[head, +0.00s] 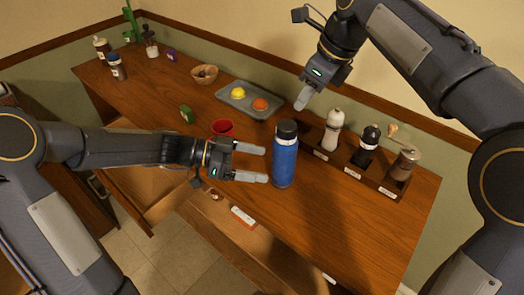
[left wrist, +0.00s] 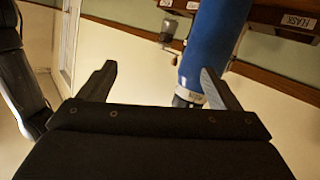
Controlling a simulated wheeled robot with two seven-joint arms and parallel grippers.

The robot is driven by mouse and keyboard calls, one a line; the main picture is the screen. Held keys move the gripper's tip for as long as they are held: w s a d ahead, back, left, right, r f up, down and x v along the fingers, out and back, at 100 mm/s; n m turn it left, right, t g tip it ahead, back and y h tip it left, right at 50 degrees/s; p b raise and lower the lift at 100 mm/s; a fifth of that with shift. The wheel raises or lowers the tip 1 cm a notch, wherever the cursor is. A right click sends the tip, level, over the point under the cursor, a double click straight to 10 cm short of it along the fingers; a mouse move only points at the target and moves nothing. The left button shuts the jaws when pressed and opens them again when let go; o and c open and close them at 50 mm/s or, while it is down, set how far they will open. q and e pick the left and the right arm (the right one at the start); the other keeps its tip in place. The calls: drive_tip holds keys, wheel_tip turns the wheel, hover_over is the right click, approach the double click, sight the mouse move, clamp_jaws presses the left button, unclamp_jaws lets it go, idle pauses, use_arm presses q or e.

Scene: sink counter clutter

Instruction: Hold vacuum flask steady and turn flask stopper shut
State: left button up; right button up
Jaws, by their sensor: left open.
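The vacuum flask (head: 285,165) is blue and stands upright on the wooden counter. Its black stopper (head: 287,128) sits on top; I cannot tell how tightly. My left gripper (head: 266,164) is open and empty, its fingers pointing right at the flask, with the tips just short of its left side. In the left wrist view the flask (left wrist: 215,40) appears upside down at the upper right, partly behind the right-hand finger of the left gripper (left wrist: 158,80). My right gripper (head: 301,100) hangs above the counter, behind and above the flask; its finger gap is not clear.
A wooden rack (head: 370,180) with a white mill (head: 332,130), a black-topped mill (head: 367,145) and a grinder (head: 404,162) stands right of the flask. A red cup (head: 222,127) is behind my left gripper. A grey tray (head: 232,102) holds fruit. Front-right counter is clear.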

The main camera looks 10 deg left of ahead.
sight(292, 149)
use_arm(q)
drive_tip(key=w, duration=0.1)
drive_tip(key=w+f+t+h, duration=0.1)
drive_tip(key=w, duration=0.1)
drive_tip(key=w+d+f+m+t+h, duration=0.1)
drive_tip(key=w, duration=0.1)
drive_tip(key=shift+w+f, duration=0.1)
drive_tip(key=shift+f, duration=0.05)
drive_tip(key=shift+h, duration=0.3)
drive_tip(key=x, duration=0.5)
drive_tip(key=w+x, duration=0.1)
drive_tip(key=x, duration=0.2)
drive_tip(key=shift+w+f, duration=0.1)
drive_tip(key=shift+f, duration=0.15)
